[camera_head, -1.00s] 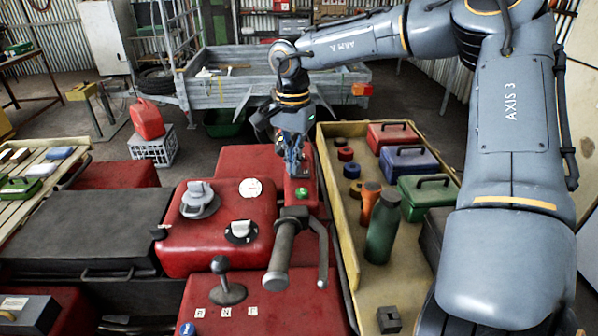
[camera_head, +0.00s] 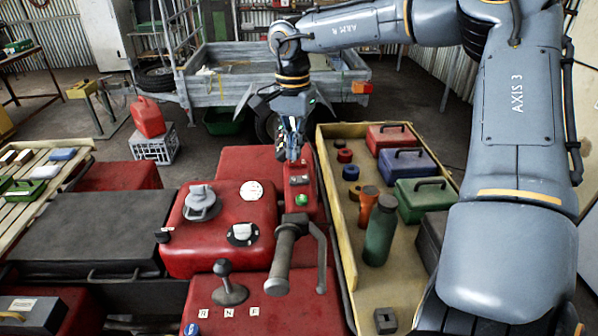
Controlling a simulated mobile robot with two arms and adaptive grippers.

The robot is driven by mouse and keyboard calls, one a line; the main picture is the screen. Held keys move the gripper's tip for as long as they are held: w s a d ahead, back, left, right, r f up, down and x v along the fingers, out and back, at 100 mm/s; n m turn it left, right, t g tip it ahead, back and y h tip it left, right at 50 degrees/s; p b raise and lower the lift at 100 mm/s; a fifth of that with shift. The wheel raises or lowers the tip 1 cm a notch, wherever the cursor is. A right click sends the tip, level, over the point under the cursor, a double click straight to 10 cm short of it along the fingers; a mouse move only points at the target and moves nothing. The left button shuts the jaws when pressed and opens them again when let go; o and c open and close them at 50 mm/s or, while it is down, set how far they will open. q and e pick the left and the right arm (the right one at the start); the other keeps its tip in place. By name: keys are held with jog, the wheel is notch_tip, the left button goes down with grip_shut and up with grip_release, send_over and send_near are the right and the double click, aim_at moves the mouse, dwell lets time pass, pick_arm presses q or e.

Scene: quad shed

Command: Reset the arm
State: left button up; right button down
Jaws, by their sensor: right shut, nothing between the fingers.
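My right arm reaches in from the right, and its gripper (camera_head: 291,155) points down above the far end of the red quad body. The gripper is shut with nothing in it. Just below and in front of it is a narrow red panel (camera_head: 301,185) with a green button (camera_head: 302,200) and a dark switch (camera_head: 299,180). The fingertips look close to the panel's far end, but I cannot tell whether they touch it. My left gripper does not show.
A wooden tray (camera_head: 345,235) at the right holds toolboxes, an orange bottle (camera_head: 368,208) and a green bottle (camera_head: 380,232). A handlebar grip with lever (camera_head: 285,258) and a gear lever (camera_head: 229,287) are nearer. A grey trailer (camera_head: 225,90) stands behind.

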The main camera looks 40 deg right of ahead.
jog(key=shift+r, duration=0.7)
jog(key=shift+r+p, duration=0.1)
jog(key=shift+p, duration=0.25)
